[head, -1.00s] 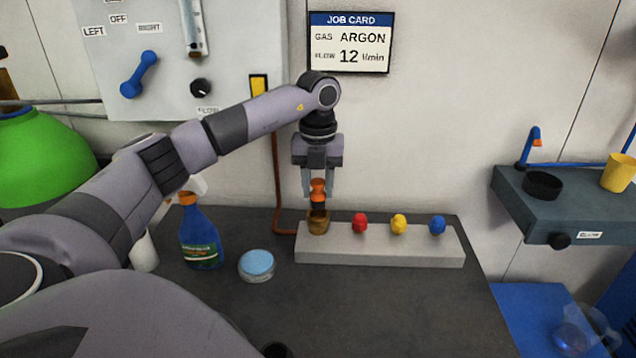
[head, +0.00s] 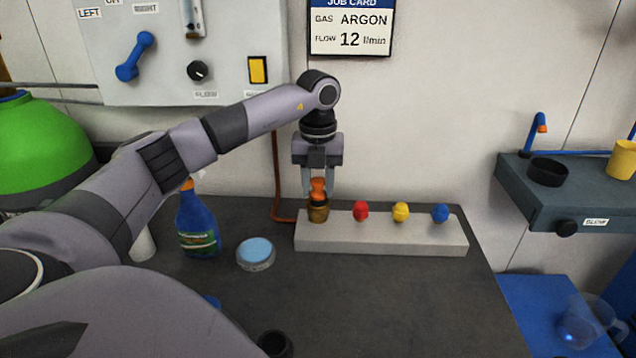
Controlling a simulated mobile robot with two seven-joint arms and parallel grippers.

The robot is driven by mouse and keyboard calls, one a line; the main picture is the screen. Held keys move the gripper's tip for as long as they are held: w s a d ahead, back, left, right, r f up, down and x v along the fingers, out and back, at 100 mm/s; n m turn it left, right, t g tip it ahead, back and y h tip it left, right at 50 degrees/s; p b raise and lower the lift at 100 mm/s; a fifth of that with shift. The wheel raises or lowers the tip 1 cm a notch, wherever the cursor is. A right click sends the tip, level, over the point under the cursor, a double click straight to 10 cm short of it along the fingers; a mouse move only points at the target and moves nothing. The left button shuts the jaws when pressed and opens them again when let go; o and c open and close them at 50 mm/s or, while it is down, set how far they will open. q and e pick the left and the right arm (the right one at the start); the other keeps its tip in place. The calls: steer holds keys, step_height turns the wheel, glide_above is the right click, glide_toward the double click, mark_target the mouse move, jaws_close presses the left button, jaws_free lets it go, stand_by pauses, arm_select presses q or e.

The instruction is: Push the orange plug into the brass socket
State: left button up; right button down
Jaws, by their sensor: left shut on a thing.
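The orange plug (head: 318,187) is upright between the fingers of my left gripper (head: 319,191), which is shut on it. The brass socket (head: 318,211) stands at the left end of a pale grey block on the table. The plug is directly over the socket, and its dark lower end is now hidden at the socket's mouth. I cannot tell how deep it sits. My right gripper is not in view.
The grey block (head: 400,241) also carries a red knob (head: 361,211), a yellow knob (head: 400,212) and a blue knob (head: 440,212). A blue spray bottle (head: 198,225) and a blue-lidded tin (head: 255,252) stand left of it.

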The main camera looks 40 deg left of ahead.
mark_target(318, 180)
arm_select(q)
steer(key=shift+p, duration=0.5)
stand_by(0.6)
steer(key=shift+f+b, duration=0.3)
steer(key=shift+f, duration=0.25)
stand_by(0.3)
steer(key=o, duration=0.7)
step_height(318, 180, up, 6)
steer(key=p, duration=0.5)
steer(key=shift+f, duration=0.25)
steer(key=shift+r, duration=2.75)
